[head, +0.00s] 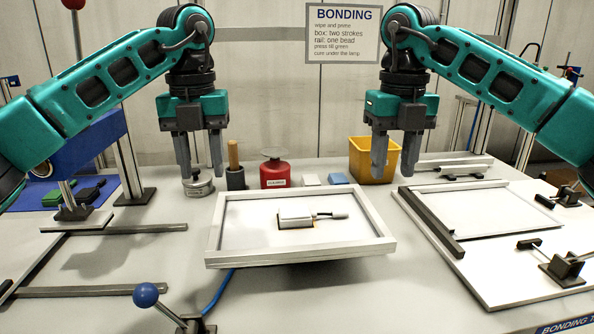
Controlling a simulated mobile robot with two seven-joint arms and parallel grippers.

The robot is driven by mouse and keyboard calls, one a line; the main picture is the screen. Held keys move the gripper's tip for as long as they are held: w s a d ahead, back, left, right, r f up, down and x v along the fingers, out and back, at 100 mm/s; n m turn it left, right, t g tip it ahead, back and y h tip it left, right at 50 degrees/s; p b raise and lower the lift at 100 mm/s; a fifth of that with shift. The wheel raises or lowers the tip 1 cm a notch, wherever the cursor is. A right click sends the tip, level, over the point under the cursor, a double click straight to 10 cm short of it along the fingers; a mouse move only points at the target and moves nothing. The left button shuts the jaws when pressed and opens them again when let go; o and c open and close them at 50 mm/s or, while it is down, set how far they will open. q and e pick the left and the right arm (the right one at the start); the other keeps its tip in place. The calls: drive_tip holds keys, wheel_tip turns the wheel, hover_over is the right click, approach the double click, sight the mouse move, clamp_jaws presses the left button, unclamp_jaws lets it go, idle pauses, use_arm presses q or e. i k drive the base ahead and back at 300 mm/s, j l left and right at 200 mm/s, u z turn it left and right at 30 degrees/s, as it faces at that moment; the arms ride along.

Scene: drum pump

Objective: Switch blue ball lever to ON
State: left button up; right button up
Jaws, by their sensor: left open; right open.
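The blue ball lever (146,295) is at the front left of the table. Its ball sits on a thin rod that slopes down to the right into a dark base (195,325), cut off by the picture's lower edge. No ON mark is readable by it. My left gripper (201,172) is open and empty, pointing down, above and behind the lever and well apart from it. My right gripper (395,172) is open and empty, pointing down, in front of the yellow bin.
A white framed tray (300,256) with a small box (295,217) lies mid-table. A blue press (85,150) stands left, with metal rails (110,291) below. A clamp board (490,215) is at right. A red can (274,173) and yellow bin (365,158) stand behind.

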sight(146, 295)
drive_tip(key=k, duration=1.4)
